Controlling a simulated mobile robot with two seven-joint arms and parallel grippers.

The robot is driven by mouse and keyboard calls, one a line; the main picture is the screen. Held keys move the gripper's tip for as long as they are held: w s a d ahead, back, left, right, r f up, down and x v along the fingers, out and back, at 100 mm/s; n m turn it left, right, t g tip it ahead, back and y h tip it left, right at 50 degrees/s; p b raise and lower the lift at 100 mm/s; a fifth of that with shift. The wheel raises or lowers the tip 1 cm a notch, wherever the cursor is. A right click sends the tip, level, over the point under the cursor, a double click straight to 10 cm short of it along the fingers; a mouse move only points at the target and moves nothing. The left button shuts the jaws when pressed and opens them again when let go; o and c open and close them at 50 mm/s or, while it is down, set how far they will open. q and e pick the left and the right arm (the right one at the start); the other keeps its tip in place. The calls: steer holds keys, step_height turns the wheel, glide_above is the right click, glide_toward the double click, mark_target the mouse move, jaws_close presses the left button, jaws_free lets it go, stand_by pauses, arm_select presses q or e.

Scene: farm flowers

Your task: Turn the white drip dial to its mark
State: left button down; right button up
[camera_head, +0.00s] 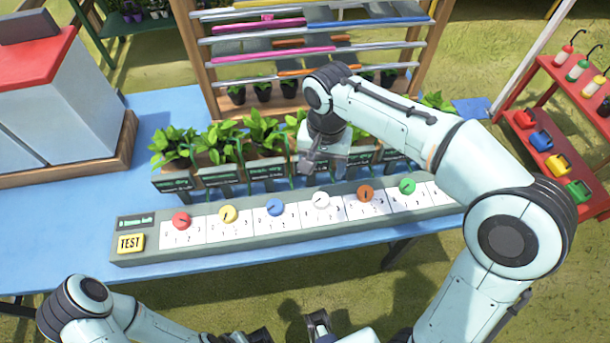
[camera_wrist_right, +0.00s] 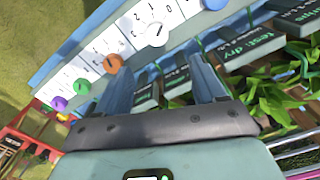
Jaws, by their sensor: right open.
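The white drip dial (camera_head: 321,200) sits on the long grey dial panel (camera_head: 130,257), between the blue and the orange dial. It has a dark pointer line and printed numbers around it; which mark the pointer meets is too small to tell. In the right wrist view the white dial (camera_wrist_right: 157,34) shows ahead, beyond the fingertips. My right gripper (camera_head: 310,168) is above and behind the panel, by the plant boxes, apart from the dial. Its two fingers (camera_wrist_right: 160,70) are spread and empty. My left arm is low in the head view, its gripper partly cut off by the bottom edge.
Red (camera_head: 181,220), yellow (camera_head: 227,214), blue (camera_head: 275,207), orange (camera_head: 365,194) and green (camera_head: 407,186) dials share the panel. A yellow TEST button (camera_head: 130,242) is at its left end. Potted plants (camera_head: 216,142) with signs stand close behind. Blue table (camera_head: 60,240) is clear at left.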

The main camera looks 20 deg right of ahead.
mark_target(321, 198)
steer(key=f, duration=0.4)
steer(key=f+b, duration=0.1)
steer(key=f, duration=0.3)
steer(key=f+b, duration=0.1)
steer(key=f, duration=0.3)
steer(key=shift+s+f, duration=0.35)
steer(key=shift+f, duration=0.05)
steer(key=c, duration=1.1)
